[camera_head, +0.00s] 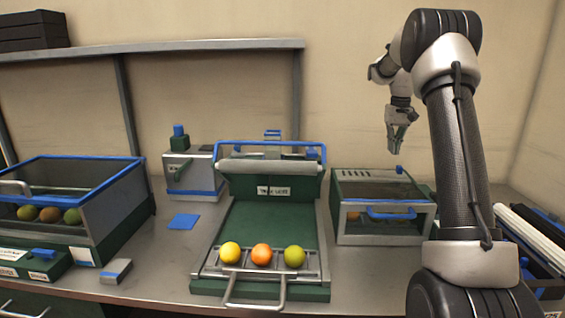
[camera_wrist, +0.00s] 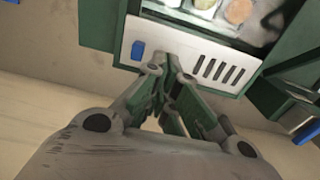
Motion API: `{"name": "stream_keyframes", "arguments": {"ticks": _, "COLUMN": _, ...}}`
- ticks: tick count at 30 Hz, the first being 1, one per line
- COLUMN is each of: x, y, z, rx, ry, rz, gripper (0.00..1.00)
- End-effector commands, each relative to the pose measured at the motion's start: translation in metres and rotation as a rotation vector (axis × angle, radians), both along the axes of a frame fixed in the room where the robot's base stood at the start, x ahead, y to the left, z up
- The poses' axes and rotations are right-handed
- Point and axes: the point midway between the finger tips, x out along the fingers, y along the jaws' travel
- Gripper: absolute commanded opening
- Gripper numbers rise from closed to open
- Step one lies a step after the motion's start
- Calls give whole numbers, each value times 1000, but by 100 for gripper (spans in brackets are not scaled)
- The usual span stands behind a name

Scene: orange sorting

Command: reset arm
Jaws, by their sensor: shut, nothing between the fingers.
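My gripper (camera_head: 396,146) hangs at the end of my arm in the head view, high in front of the back wall and above the right-hand box. Its fingers are shut with nothing between them. In the wrist view the gripper (camera_wrist: 172,70) shows its fingers close together, apart from a vented panel beyond. Three fruits lie in a row on the middle tray: a yellow one (camera_head: 230,253), an orange one (camera_head: 261,254) and a green one (camera_head: 294,256). They are well away from my gripper.
The green tray machine (camera_head: 270,222) stands mid-counter with a front handle. A glass-fronted bin (camera_head: 100,222) with several fruits is at left. A lidded box (camera_head: 385,238) is below my gripper. A blue card (camera_head: 184,221) and a small block (camera_head: 116,271) lie on the counter.

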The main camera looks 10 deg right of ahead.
Motion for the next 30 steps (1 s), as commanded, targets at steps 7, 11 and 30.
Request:
{"name": "stream_keyframes", "arguments": {"ticks": 7, "x": -33, "y": 12, "z": -40, "rx": 16, "ry": 45, "rz": -20, "gripper": 0}}
{"name": "stream_keyframes", "arguments": {"ticks": 11, "x": -81, "y": 41, "z": -31, "rx": 16, "ry": 48, "rz": -11, "gripper": 0}}
{"name": "stream_keyframes", "arguments": {"ticks": 30, "x": -351, "y": 188, "z": 18, "rx": -36, "ry": -203, "rz": 194, "gripper": 0}}
